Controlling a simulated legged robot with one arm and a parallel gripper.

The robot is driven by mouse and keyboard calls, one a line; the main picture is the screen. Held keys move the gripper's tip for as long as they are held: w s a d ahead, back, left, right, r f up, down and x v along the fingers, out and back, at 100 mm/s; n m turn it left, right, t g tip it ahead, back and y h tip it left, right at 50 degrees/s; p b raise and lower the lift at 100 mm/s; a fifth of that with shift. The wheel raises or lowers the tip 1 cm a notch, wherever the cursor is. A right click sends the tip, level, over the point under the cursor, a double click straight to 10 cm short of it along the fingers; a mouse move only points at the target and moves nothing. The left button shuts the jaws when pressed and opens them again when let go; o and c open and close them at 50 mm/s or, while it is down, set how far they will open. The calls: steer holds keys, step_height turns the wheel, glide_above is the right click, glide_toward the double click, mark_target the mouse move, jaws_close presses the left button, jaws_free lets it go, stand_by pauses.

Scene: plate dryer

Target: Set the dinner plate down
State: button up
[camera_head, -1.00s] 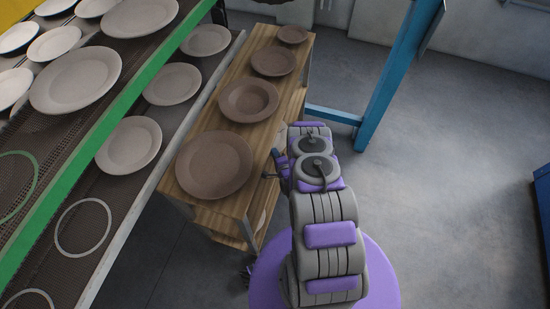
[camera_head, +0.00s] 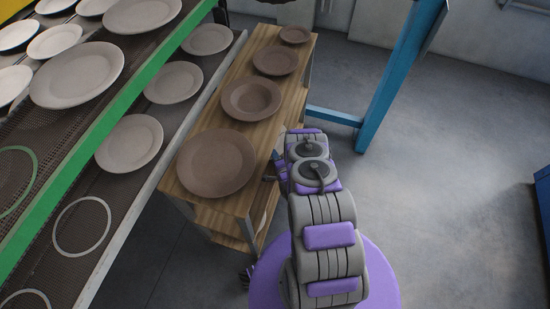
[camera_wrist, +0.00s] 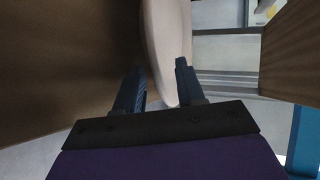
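In the wrist view my gripper (camera_wrist: 160,68) has its two dark fingers on either side of the rim of a pale plate (camera_wrist: 165,40). The plate shows nearly edge-on, and its lower end comes close to the palm. Whether both fingertips press on it is unclear. A dark wooden surface (camera_wrist: 65,60) fills the left of that view, close beside the plate. In the head view my gripper (camera_head: 275,172) is at the right side of the wooden table (camera_head: 226,218), mostly hidden by my arm and the table. The held-side plate cannot be made out clearly there.
On the table top stand a large brown plate (camera_head: 216,163), a brown bowl (camera_head: 251,97) and smaller brown dishes (camera_head: 276,61). Left is a rack with a green rail (camera_head: 100,128) and several pale plates (camera_head: 130,143). A blue post (camera_head: 395,85) stands behind.

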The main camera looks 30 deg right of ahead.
steer(key=p+v, duration=0.1)
steer(key=v, duration=1.1)
steer(key=shift+d+p, duration=0.15)
steer(key=shift+p, duration=0.25)
steer(key=shift+f, duration=0.15)
